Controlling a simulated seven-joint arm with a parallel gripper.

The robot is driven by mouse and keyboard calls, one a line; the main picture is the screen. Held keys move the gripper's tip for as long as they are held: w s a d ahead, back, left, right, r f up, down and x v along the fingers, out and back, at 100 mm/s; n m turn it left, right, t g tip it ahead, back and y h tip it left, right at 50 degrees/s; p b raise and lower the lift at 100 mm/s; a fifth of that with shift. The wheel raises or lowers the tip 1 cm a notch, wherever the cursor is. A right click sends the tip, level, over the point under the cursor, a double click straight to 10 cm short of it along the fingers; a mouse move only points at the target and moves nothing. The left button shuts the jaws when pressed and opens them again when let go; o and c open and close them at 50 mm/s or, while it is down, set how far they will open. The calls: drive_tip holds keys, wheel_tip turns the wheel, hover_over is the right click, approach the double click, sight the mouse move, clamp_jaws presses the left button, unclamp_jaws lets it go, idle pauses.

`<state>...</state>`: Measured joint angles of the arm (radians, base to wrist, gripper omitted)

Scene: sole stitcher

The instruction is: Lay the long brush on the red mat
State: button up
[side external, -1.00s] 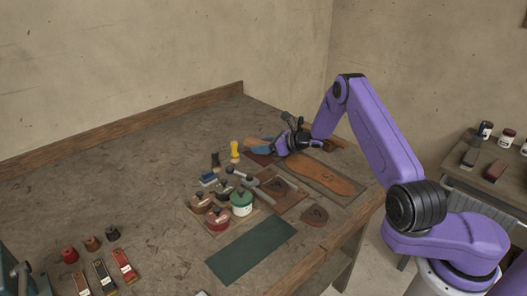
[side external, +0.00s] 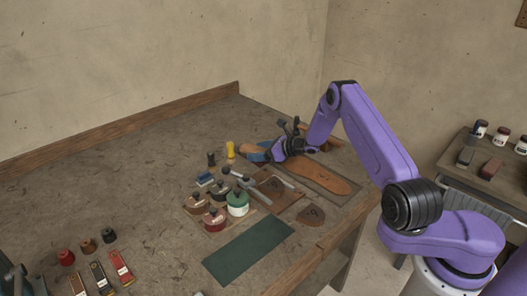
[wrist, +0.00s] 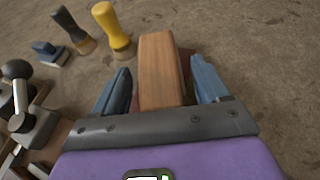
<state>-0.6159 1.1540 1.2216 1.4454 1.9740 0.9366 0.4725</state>
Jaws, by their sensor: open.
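The long brush shows a plain wooden body (wrist: 160,70) in the wrist view, lying lengthwise between my two blue fingers. Its wooden end (side external: 248,150) also shows in the side view, just left of my gripper (side external: 259,156). My gripper (wrist: 160,90) is open, one finger on each side of the brush, with a gap visible at least on the right. The red mat (wrist: 188,58) shows as a dark red patch beside and beneath the brush. Most of the mat is hidden by the brush and my gripper. The brush's bristles are not visible.
A yellow-handled brush (wrist: 112,30) and a dark-handled brush (wrist: 74,30) stand left of the long brush, near a small blue brush (wrist: 50,52). Several lidded pots, including a green one (side external: 238,203), and a leather sole (side external: 318,172) lie nearer. The bench at the back left is clear.

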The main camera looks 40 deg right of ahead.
drive_tip(key=v, duration=1.2)
drive_tip(key=shift+r, duration=0.15)
drive_tip(key=a+r+n+g+y, duration=0.2)
drive_tip(key=a+n+g+y, duration=0.1)
drive_tip(key=a+n, duration=0.3)
drive_tip(key=a+r+n+g+y, duration=0.2)
drive_tip(key=a+r+n+g, duration=0.1)
drive_tip(key=a, duration=0.5)
drive_tip(key=s+a+r+n+g, duration=0.4)
drive_tip(key=s+a+n+g, duration=0.3)
drive_tip(key=s+a+n, duration=0.3)
drive_tip(key=s+a+r+n+g+h, duration=0.1)
drive_tip(key=s+n+g+h, duration=0.15)
drive_tip(key=s+n, duration=0.4)
drive_tip(key=s+a+r+n+g+h, duration=0.1)
drive_tip(key=s+n+h, duration=0.2)
drive_tip(key=s+n, duration=0.35)
drive_tip(key=s+d+r+n+t+h, duration=0.1)
drive_tip(key=s+d+n+t+h, duration=0.1)
drive_tip(key=s+d+n, duration=0.2)
drive_tip(key=s+d+r+n+t+h, duration=0.1)
drive_tip(key=s+d+n+t+h, duration=0.1)
drive_tip(key=s+d+n, duration=0.3)
drive_tip(key=shift+s+d+n, duration=0.15)
drive_tip(key=shift+s+n, duration=1.45)
drive_tip(key=shift+s, duration=1.4)
drive_tip(key=shift+r, duration=0.1)
